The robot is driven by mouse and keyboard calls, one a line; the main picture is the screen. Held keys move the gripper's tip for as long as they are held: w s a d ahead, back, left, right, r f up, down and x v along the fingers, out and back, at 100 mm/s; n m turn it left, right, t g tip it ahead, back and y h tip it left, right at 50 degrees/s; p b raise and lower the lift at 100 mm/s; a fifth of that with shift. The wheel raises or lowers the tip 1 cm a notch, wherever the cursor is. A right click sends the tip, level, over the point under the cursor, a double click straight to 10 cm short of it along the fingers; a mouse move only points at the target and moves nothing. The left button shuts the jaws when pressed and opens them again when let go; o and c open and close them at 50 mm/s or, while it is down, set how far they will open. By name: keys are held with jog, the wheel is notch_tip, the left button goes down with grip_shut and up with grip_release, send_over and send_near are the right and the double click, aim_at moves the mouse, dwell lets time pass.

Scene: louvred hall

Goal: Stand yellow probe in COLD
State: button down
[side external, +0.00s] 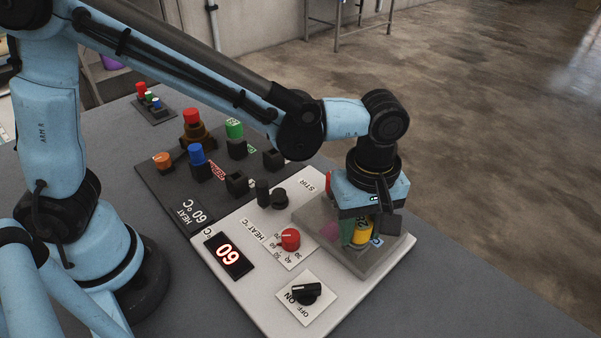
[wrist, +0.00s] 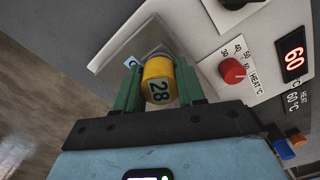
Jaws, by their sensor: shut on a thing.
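The yellow probe (side external: 362,232) is a short round yellow piece; in the wrist view its top (wrist: 158,82) carries the number 28. My gripper (side external: 360,230) points down over the grey plate at the right end of the white panel. Its green fingers (wrist: 157,90) are shut on the yellow probe from both sides. The probe's lower end is hidden, so I cannot tell whether it touches the grey plate (side external: 362,268). A small label with a blue letter (wrist: 131,62), perhaps a C, lies beside the probe. I cannot read the word COLD.
The white panel (side external: 262,290) bears a red knob (side external: 290,239), a display reading 60 (side external: 229,256) and a black switch (side external: 307,293). A dark rack marked HEAT 60 °C (side external: 165,190) holds red, green, blue and orange capped pieces. A small block (side external: 154,109) stands behind.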

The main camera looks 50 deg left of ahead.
jog(key=c, duration=0.6)
grip_release()
jog(key=shift+r, duration=2.5)
jog(key=shift+r, duration=0.1)
notch_tip(320, 180, up, 12)
jog(key=s+a+f+m+t, duration=0.1)
jog(key=a+f+m+t, duration=0.1)
jog(key=a, duration=0.5)
jog(key=s+a+f+m+t, duration=0.1)
jog(key=a+f+m+t, duration=0.1)
jog(key=a+f+m, duration=0.2)
jog(key=s+a+f+m+t, duration=0.1)
jog(key=a+f+m+t, duration=0.2)
jog(key=a, duration=0.8)
jog(key=shift+s+f+m, duration=0.1)
jog(key=shift+f+m, duration=0.1)
jog(key=shift+m, duration=0.45)
jog(key=shift+s+f+m, duration=0.1)
jog(key=shift+f+m, duration=0.05)
jog(key=shift+m, duration=0.5)
